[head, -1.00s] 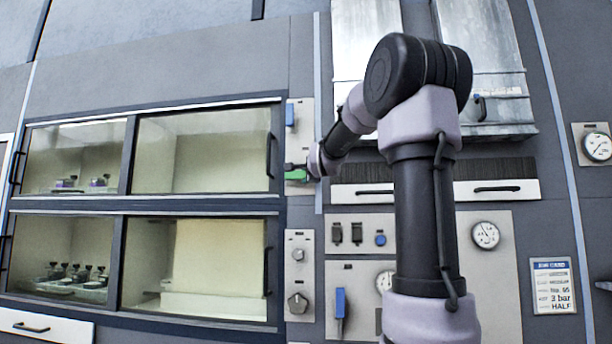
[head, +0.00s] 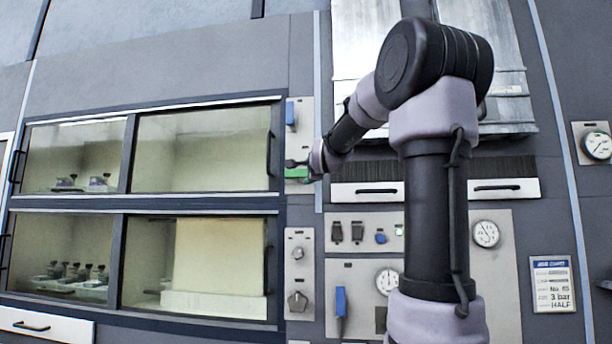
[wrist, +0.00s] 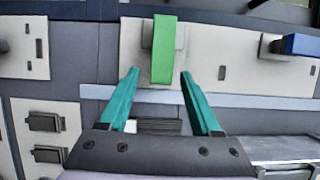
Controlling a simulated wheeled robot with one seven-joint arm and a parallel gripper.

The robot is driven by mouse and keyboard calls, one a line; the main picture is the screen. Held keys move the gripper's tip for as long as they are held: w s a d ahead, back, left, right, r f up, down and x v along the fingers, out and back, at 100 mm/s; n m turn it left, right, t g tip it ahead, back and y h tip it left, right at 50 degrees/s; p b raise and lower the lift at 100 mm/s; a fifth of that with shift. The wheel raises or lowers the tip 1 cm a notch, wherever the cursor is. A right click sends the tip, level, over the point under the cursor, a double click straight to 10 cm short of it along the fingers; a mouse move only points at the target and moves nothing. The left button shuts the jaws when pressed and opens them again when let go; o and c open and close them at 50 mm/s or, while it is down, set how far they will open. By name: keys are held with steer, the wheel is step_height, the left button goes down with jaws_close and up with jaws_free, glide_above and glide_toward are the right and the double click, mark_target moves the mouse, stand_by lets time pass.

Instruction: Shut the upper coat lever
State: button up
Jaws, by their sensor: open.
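A green lever (head: 296,173) sits on the narrow pale panel right of the upper cabinet window. It lies crosswise there, partly hidden by my gripper (head: 293,164). In the wrist view the green lever (wrist: 163,48) sticks out from its mount, its free end between the tips of my gripper (wrist: 160,71). The teal fingers are open, one on each side, with visible gaps to the lever. A blue lever (head: 291,113) stands upright higher on the same panel; it shows at the right in the wrist view (wrist: 302,45). No label tells which one is the upper coat lever.
Another blue lever (head: 340,303) hangs on the lower control panel beside a gauge (head: 387,282). A knob panel (head: 299,275) is below the green lever. Glass cabinet doors (head: 203,150) lie to the left, white drawers (head: 366,192) to the right.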

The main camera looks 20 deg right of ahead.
steer(key=v, duration=0.8)
steer(key=s+a+f+n+g+y, duration=0.2)
steer(key=s+a+f+n, duration=0.3)
steer(key=s+f, duration=0.3)
steer(key=s+a+f+n+g+y, duration=0.2)
steer(key=s+a+f+n+g, duration=0.3)
steer(key=s+f, duration=0.3)
steer(key=s+a+f+n+g+y, duration=0.1)
steer(key=s+a+f+n+g, duration=0.2)
steer(key=f, duration=1)
steer(key=s+a+n, duration=0.2)
steer(key=s+n, duration=0.1)
steer(key=s, duration=0.2)
steer(key=shift+g+y, duration=0.3)
steer(key=shift+y, duration=0.1)
